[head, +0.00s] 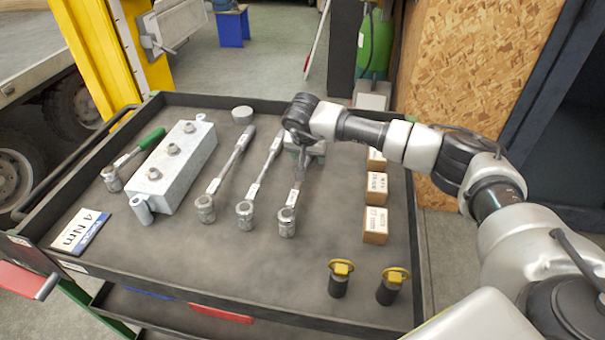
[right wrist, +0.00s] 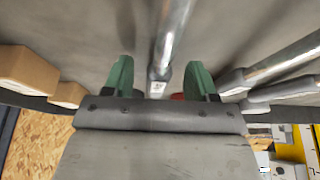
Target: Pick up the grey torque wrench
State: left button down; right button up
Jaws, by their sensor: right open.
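Three metal torque wrenches with sockets at their near ends lie side by side on the dark cart top: a left one (head: 228,172), a middle one (head: 258,182) and a right one (head: 293,198). My right gripper (head: 303,152) is over the far part of the right wrench and hides its handle. A bit of red shows beside that finger. A green-handled wrench (head: 133,159) lies at far left. My left gripper is out of view.
A grey metal block with bolts (head: 175,165) stands left of the wrenches, near a "4 Nm" card (head: 80,232). Small cardboard boxes (head: 375,225) line the right side. Two yellow-topped black pieces (head: 340,278) stand at the front right. The front middle of the cart (head: 245,275) is clear.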

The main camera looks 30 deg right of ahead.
jog(key=shift+f, duration=0.1)
grip_shut()
dwell(0.3)
jog(key=shift+w+r, duration=0.1)
jog(key=shift+r, duration=0.45)
jog(key=v, duration=0.3)
jog(key=shift+w+d+r, duration=0.1)
jog(key=shift+d+r, duration=0.15)
jog(key=shift+r, duration=0.15)
jog(key=s+a+r, duration=0.4)
jog(key=s+r, duration=0.2)
jog(key=s, duration=0.4)
jog(key=shift+a+r, duration=0.2)
jog(key=shift+a, duration=0.2)
